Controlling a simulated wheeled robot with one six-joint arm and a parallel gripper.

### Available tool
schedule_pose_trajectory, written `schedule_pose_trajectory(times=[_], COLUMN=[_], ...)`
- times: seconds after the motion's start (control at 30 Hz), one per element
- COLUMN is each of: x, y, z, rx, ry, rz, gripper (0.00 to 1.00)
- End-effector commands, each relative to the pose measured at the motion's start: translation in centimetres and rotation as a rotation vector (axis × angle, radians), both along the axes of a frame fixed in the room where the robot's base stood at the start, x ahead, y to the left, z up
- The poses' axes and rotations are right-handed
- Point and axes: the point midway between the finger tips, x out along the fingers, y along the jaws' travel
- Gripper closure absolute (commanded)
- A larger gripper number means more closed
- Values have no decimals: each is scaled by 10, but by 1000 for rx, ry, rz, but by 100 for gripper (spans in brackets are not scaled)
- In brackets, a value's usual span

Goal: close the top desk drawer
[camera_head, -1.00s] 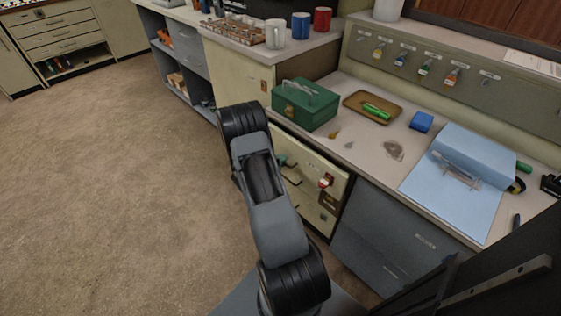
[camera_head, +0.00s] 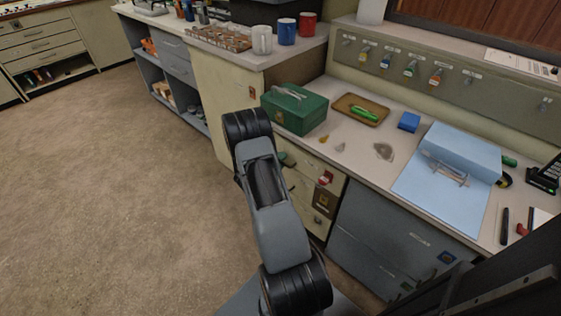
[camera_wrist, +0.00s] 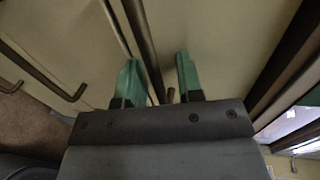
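The top desk drawer (camera_head: 318,167) is the upper cream front under the counter, right of my arm in the head view. It looks flush or nearly flush with the cabinet; my arm hides its left part, so I cannot tell whether a small gap remains. My gripper (camera_wrist: 158,76) shows two green fingertips apart, with nothing clearly held between them. They are close to cream panels with a dark gap running between them. A bit of green fingertip also shows beside my arm in the head view, near the drawer front.
Dark bar handles (camera_wrist: 62,92) stick out at the left of the wrist view. Grey drawers (camera_head: 385,235) stand to the right. Open floor lies left.

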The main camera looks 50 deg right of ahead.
Motion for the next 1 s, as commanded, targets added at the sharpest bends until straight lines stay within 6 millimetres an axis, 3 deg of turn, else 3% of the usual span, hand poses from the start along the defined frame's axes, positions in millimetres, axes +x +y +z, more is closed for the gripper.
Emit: schedule_pose_trajectory(times=[0.27,0.7,1.0], x=[0,0,-1], y=[10,92,128], z=[2,21,27], rx=[2,1,0], ry=[1,0,1], rz=[1,3,0], gripper=[66,66,66])
